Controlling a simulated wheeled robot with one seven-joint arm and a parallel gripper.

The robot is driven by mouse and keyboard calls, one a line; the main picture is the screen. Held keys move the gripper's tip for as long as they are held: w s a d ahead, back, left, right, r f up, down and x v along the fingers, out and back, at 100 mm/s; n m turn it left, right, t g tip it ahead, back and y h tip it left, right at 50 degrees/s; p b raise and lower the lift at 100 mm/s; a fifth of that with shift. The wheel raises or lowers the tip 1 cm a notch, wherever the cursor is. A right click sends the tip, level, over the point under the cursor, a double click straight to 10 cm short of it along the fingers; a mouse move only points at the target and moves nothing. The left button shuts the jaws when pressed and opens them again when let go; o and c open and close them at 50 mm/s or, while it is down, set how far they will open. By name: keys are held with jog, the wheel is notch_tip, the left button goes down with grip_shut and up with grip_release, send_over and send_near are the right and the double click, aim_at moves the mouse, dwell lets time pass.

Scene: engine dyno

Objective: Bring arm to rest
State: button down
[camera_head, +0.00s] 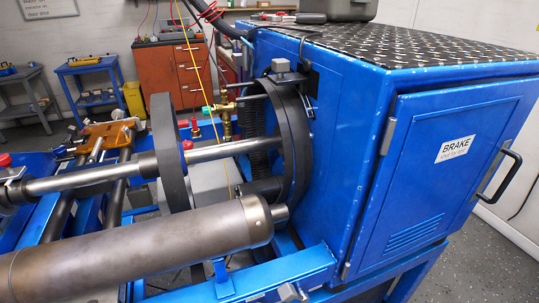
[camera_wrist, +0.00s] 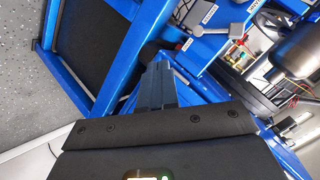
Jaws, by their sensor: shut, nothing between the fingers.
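My gripper (camera_wrist: 158,78) shows in the wrist view, its dark fingers together and empty. It points toward blue frame members, and I cannot tell how far its tips are from them. My gripper and arm do not show clearly in the head view. The blue brake cabinet (camera_head: 355,130), with a "BRAKE" label and a black handle, fills the right of the head view.
A large grey cylinder (camera_head: 150,248) crosses the front of the head view. Behind it are a shaft (camera_head: 85,180) and dark discs (camera_head: 172,150). Blue carts (camera_head: 90,80) and an orange cabinet (camera_head: 172,72) stand at the back. Grey floor (camera_wrist: 30,70) shows left in the wrist view.

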jog(key=s+r+n+t+h, duration=0.4)
jog(key=s+r, duration=1)
jog(key=s, duration=0.4)
jog(key=shift+s+d+n+t+h, duration=0.15)
jog(key=shift+n+t+h, duration=0.15)
jog(key=shift+n+t, duration=0.2)
jog(key=shift+r, duration=0.1)
